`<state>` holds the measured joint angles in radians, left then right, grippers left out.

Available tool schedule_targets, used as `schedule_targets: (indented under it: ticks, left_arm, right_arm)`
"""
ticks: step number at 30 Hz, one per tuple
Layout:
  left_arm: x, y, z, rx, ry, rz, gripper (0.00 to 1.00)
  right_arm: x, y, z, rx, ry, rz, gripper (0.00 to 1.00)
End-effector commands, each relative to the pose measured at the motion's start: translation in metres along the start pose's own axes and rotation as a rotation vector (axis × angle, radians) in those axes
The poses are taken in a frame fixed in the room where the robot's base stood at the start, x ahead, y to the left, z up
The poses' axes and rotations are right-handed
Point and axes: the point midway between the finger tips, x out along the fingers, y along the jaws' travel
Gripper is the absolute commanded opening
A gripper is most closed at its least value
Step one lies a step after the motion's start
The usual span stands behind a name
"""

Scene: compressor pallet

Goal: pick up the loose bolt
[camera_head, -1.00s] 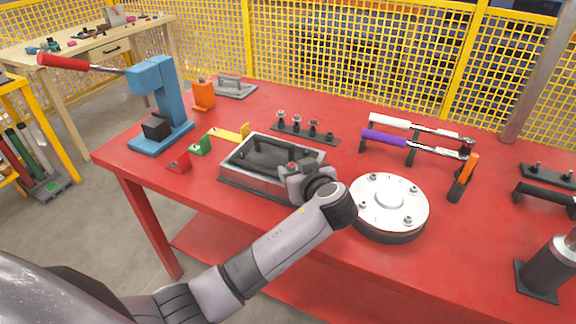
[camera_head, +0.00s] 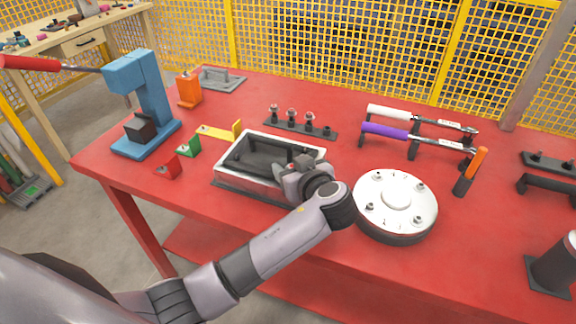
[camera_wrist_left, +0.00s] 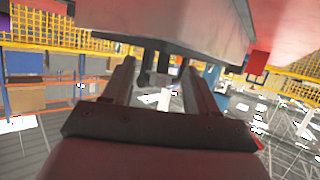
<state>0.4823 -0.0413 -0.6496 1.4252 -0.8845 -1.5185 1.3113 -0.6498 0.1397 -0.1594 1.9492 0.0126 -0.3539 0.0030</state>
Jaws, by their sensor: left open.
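My left gripper (camera_head: 290,178) is over the right end of a metal tray (camera_head: 232,184) with a dark inside and a dark handle-like bar. My wrist hides most of the fingers in the head view. In the left wrist view the two fingers of my left gripper (camera_wrist_left: 160,78) stand apart with a dark bracket-like part beyond them. I see no bolt between them. Several upright bolt-like pieces stand on a dark strip (camera_head: 300,129) behind the tray. A round metal flange (camera_head: 397,196) right of my wrist carries several bolts. I cannot tell which bolt is loose.
A blue press (camera_head: 150,100) with a red lever stands at the left. Small red (camera_head: 168,168), green (camera_head: 189,147) and yellow (camera_head: 222,132) parts lie left of the tray. Two torque wrenches (camera_head: 425,130) lie on a stand at the back right. The red table's (camera_head: 330,215) front is bare.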

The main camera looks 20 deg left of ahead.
Motion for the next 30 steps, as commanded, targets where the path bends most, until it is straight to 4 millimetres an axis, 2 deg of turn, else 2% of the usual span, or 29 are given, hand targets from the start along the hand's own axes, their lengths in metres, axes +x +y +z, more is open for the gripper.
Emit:
schedule_targets:
  ticks: [13, 14, 18, 19, 30]
  left_arm:
    - [-0.0028, 0.0002, 0.0032, -0.001, 0.000, -0.001, 0.58]
    - [-0.0028, 0.0002, 0.0032, -0.001, 0.000, -0.001, 0.55]
    - [-0.0027, 0.0002, 0.0032, -0.001, 0.000, -0.001, 0.10]
    - [-0.0027, 0.0002, 0.0031, -0.001, 0.000, -0.001, 0.04]
    - [-0.0031, 0.0004, 0.0015, -0.002, 0.001, -0.001, 0.03]
  right_arm:
    - [0.0003, 0.0001, 0.0001, 0.000, 0.001, 0.000, 0.00]
    - [0.0003, 0.0001, 0.0001, 0.000, 0.001, 0.000, 0.00]
    - [0.0003, 0.0001, 0.0001, 0.000, 0.001, 0.000, 0.00]
    - [0.0003, 0.0002, 0.0001, 0.000, 0.001, 0.000, 0.00]
    - [0.0003, 0.0002, -0.0001, 0.000, 0.001, 0.000, 0.00]
